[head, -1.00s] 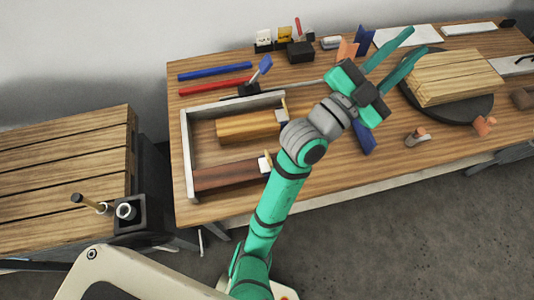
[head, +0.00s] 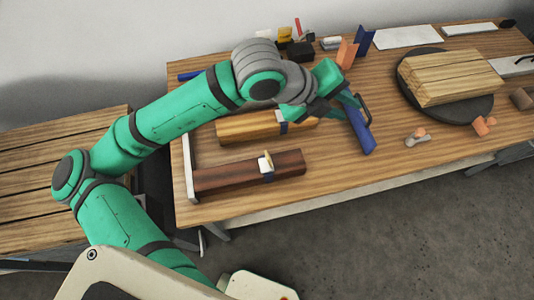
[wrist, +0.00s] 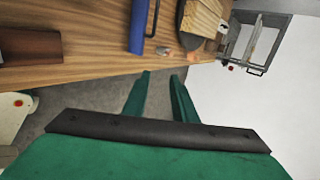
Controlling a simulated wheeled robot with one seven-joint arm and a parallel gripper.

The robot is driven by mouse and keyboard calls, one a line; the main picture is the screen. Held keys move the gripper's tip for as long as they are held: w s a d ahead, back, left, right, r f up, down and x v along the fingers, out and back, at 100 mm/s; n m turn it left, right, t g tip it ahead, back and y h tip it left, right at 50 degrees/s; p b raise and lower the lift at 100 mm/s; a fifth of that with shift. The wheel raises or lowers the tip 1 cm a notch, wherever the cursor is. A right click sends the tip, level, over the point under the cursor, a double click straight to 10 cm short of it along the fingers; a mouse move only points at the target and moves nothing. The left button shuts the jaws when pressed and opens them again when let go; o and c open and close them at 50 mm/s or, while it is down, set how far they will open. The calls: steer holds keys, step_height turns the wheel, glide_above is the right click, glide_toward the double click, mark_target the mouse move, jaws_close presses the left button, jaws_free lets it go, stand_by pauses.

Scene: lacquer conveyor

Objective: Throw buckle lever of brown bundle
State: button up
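The dark brown bundle (head: 225,177) lies at the front left of the workbench, in the tray. A blue-grey strap (head: 267,176) wraps it near its right end, with a pale buckle lever (head: 266,161) standing up on top. In the wrist view, the end of the brown bundle (wrist: 30,47) shows at the left edge; its buckle is out of that view. My gripper (wrist: 162,76) is open and empty, its two green fingers apart. In the head view, it is above the bench, right of and behind the brown bundle, its fingers partly hidden by my wrist.
A yellow-brown bundle (head: 240,128) lies behind the brown one, partly under my arm. A blue tool with a black handle (head: 357,126) lies close to my gripper. A round dark turntable (head: 455,112) carries a wooden block (head: 450,75). Bench between brown bundle and blue tool is clear.

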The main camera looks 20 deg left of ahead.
steer(key=s+a+f+g+y, duration=0.3)
steer(key=s+a+f+y, duration=0.15)
steer(key=a, duration=0.55)
steer(key=g+y, duration=0.1)
steer(key=g, duration=0.1)
glide_toward(266, 155)
steer(key=shift+m, duration=0.3)
steer(key=x, duration=1)
steer(key=shift+d+f, duration=0.15)
steer(key=shift+f, duration=0.25)
jaws_close()
